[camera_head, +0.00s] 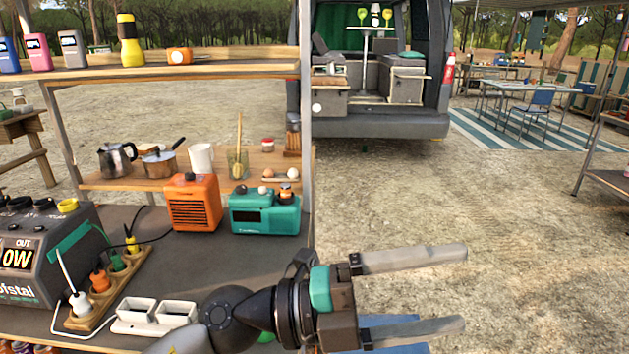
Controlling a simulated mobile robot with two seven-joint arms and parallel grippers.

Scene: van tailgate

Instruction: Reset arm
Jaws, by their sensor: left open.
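My left gripper (412,296) comes in from the bottom of the view, at the right end of the workbench (260,249). Its two long grey fingers point right and are spread wide apart. Nothing shows between them but bare ground and part of a blue thing (395,321) lower down, partly hidden by the gripper. My right gripper is not in view.
On the bench left of my arm stand an orange box (193,203), a teal radio-like box (264,212), a power station (38,255), a plug strip (108,290) and white holders (157,315). A shelf post (305,110) rises behind. Open ground lies to the right.

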